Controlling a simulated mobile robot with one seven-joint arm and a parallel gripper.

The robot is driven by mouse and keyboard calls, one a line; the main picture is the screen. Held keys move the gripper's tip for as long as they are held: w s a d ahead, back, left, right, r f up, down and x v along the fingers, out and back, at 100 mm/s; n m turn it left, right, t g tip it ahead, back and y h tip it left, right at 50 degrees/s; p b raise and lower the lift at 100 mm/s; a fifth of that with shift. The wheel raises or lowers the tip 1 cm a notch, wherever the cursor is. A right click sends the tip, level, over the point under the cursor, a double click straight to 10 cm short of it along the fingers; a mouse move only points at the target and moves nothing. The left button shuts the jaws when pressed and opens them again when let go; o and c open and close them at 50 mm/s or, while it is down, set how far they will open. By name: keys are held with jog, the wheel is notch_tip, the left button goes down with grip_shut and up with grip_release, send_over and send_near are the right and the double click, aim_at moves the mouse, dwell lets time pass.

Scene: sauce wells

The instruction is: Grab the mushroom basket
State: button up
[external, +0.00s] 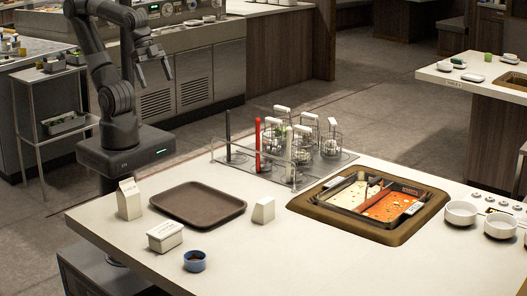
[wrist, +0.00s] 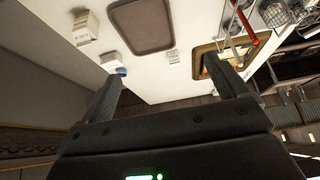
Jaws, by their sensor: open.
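Several wire baskets (external: 301,150) with pale handles stand close together in a rack on the white counter. Their contents are too small to make out, so I cannot tell which one is the mushroom basket. Two wire baskets show partly at the top right of the wrist view (wrist: 274,15). My gripper (external: 154,76) is raised at the upper left of the external view, above the floor beyond the counter and well away from the baskets. Its two fingers are spread wide in the wrist view (wrist: 172,70), with nothing between them.
A red handle (external: 258,145) and a black handle (external: 228,135) stand upright at the rack's left. A sunken pot (external: 312,205) with red and pale halves is right of centre. A brown tray (external: 198,203), cartons (external: 129,198) and a blue cup (external: 194,261) occupy the left side.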

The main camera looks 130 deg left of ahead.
jog(key=shift+c, duration=0.3)
jog(key=w+a+f+m+g+y, duration=0.35)
jog(key=w+a, duration=0.35)
jog(key=a, duration=0.5)
jog(key=w+a+f+m+g+y, duration=0.2)
jog(key=w+a+m+y, duration=0.4)
jog(key=a, duration=0.6)
jog(key=m+y, duration=0.4)
jog(key=m, duration=0.5)
send_near(308, 115)
jog(key=shift+n, duration=0.25)
jog(key=x, duration=0.8)
jog(key=shift+a+f, duration=0.15)
jog(key=shift+a, duration=0.05)
